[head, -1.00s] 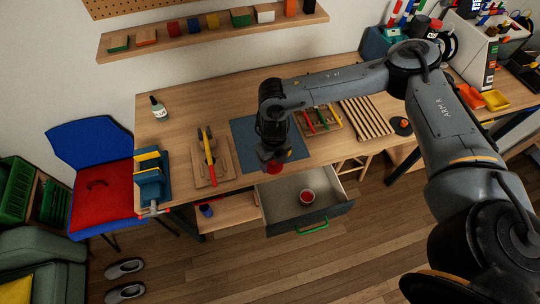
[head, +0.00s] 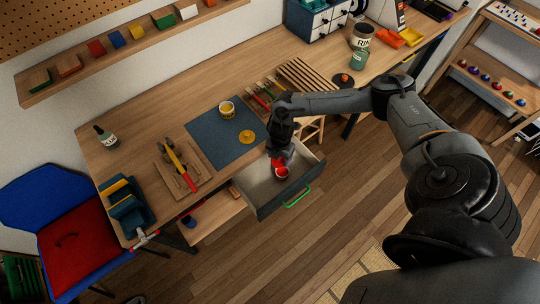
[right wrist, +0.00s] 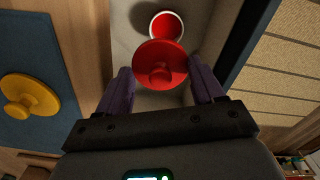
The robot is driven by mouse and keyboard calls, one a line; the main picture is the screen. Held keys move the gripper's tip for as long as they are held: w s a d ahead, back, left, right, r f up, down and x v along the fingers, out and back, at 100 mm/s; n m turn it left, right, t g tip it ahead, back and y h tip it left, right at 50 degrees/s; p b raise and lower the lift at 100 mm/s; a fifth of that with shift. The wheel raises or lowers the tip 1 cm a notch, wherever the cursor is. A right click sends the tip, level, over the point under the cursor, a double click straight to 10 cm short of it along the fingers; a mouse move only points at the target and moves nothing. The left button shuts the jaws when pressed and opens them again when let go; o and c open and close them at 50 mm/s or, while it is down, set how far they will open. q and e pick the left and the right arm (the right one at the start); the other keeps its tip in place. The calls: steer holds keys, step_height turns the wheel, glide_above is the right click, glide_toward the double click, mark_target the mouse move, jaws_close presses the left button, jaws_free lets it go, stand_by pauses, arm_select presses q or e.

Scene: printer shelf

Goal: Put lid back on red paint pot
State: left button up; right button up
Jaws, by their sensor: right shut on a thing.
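My right gripper (head: 279,158) is over the open drawer (head: 257,188), with the red lid (head: 279,163) held between its fingers. In the right wrist view the round red lid (right wrist: 160,65) shows its knob side, between the purple fingers (right wrist: 160,85). The red paint pot (head: 282,173) stands upright and open in the drawer, just below the lid. The pot (right wrist: 167,26) shows its red paint and pale rim in the wrist view, partly behind the lid. The lid is offset from the pot's mouth there; the gap in height is unclear. My left gripper is out of view.
A blue mat (head: 207,130) on the table holds a yellow pot (head: 227,108) and a separate yellow lid (head: 247,137). The drawer's front wall with its green handle (head: 298,196) is close to the gripper. A tool board (head: 185,170) lies to the left.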

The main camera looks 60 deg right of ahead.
mark_target(283, 160)
steer(key=f, duration=0.1)
steer(key=s+d+f+b, duration=0.1)
steer(key=shift+f+m, duration=0.35)
steer(key=shift+m, duration=0.05)
steer(key=shift+s+d+f+b, duration=0.1)
steer(key=shift+f+b, duration=0.2)
steer(key=shift+f, duration=0.2)
arm_select(q)
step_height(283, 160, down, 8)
steer(key=b, duration=0.5)
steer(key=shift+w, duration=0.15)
arm_select(e)
steer(key=shift+f, duration=3)
arm_select(q)
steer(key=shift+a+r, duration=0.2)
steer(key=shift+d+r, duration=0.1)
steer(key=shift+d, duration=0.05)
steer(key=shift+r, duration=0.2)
steer(key=shift+p, duration=0.3)
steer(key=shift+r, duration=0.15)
arm_select(e)
steer(key=shift+f, duration=0.1)
